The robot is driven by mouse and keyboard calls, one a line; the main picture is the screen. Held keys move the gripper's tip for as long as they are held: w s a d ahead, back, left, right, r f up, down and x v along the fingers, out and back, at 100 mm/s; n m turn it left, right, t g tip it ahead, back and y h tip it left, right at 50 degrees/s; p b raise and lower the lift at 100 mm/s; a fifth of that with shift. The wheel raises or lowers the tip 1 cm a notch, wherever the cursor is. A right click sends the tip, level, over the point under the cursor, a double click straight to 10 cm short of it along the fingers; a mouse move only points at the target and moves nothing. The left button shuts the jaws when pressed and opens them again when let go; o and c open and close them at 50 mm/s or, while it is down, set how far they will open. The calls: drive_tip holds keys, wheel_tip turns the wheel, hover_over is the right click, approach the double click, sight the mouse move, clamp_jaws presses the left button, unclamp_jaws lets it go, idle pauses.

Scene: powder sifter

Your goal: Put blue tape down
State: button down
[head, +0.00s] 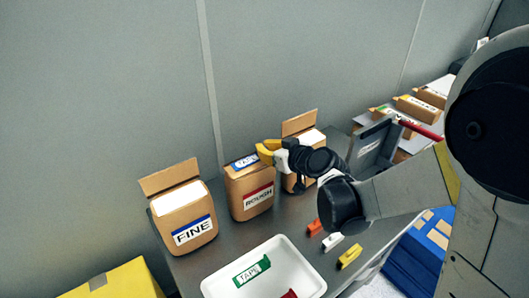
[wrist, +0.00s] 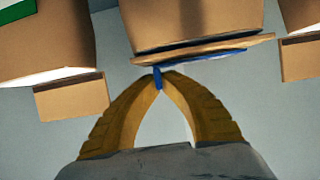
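The blue tape (head: 246,161), a strip with a white TAPE label, lies over the top of the cardboard box marked ROUGH (head: 251,198) in the head view. My gripper (head: 266,152) is at the right end of the tape, above the box's back right. In the wrist view my gripper (wrist: 160,76) has its yellow fingertips closed together on a narrow blue end of the tape (wrist: 157,78). More blue shows along the edge of the box's flap, close to the tips. How far the tape touches the box is hard to tell.
A white tray (head: 215,285) at the front holds a green tape and a red piece. The FINE box (head: 184,215) stands left, and another open box (head: 302,127) stands behind my gripper.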

drive_tip(key=shift+f, duration=0.1)
drive_tip(key=shift+f, duration=0.15)
drive_tip(key=c, duration=1.6)
unclamp_jaws()
